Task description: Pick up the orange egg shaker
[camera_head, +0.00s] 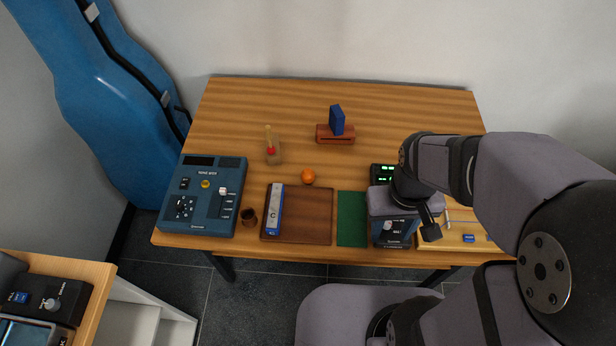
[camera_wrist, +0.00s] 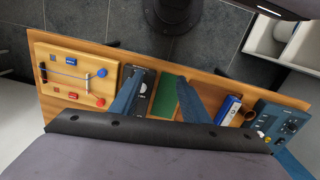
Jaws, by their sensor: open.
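The orange egg shaker (camera_head: 308,176) lies on the wooden table, just behind the brown tray, in the head view. My gripper (camera_head: 393,226) is over the table's front right part, to the right of and nearer than the shaker, above a dark device. In the wrist view my gripper (camera_wrist: 157,98) has its two blue fingers spread apart with nothing between them. The shaker does not show in the wrist view; my gripper body covers the lower part of that view.
Around the shaker are the brown tray (camera_head: 312,216) with a blue box (camera_head: 274,210), a green mat (camera_head: 351,220), a red-brown block (camera_head: 333,139) bearing a blue block (camera_head: 337,120), and a red-banded item (camera_head: 271,150). A blue device (camera_head: 208,197) and brown cup (camera_head: 249,217) stand left. The back is clear.

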